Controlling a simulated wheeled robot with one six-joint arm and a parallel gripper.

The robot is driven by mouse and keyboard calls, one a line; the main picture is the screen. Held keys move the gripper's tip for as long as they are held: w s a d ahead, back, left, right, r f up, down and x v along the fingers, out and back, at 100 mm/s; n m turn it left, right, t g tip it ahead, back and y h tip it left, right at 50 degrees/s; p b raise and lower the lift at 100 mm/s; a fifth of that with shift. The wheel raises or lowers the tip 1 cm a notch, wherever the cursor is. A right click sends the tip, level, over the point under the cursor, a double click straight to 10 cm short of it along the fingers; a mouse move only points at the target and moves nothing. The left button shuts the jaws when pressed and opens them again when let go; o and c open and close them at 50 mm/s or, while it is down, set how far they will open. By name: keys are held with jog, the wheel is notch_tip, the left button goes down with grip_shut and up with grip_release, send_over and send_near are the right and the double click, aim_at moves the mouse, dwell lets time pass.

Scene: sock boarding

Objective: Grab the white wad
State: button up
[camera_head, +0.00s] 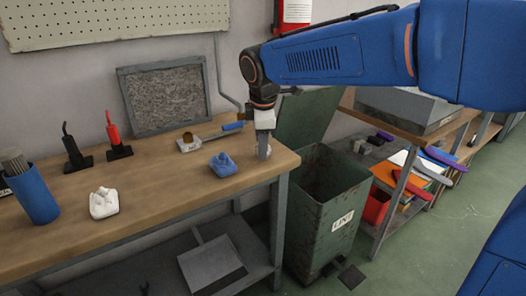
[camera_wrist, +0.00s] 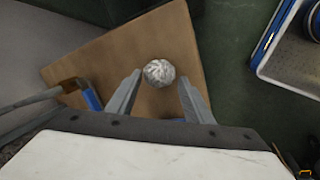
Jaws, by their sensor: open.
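The white wad (camera_wrist: 159,72) is a pale, crumpled ball on the wooden bench top, near its right end. In the wrist view it lies just beyond and between the tips of my two fingers, with bare wood on both sides of it. My gripper (camera_head: 263,146) points down over the right end of the bench in the head view, where its fingers largely hide the wad. My gripper (camera_wrist: 159,79) is open, with nothing held. I cannot tell the exact height of the fingertips above the wood.
A blue lumpy piece (camera_head: 222,164) sits left of my gripper. A white lumpy piece (camera_head: 104,204) lies further left, near a blue cup (camera_head: 34,196). A blue-handled tool (camera_head: 232,127) lies behind. An open green bin (camera_head: 325,220) stands off the bench's right end.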

jog(key=shift+w+f, duration=0.2)
jog(key=shift+f, duration=0.5)
jog(key=shift+c, duration=0.6)
jog(key=c, duration=0.6)
jog(key=shift+o, duration=0.2)
jog(key=shift+r, duration=0.15)
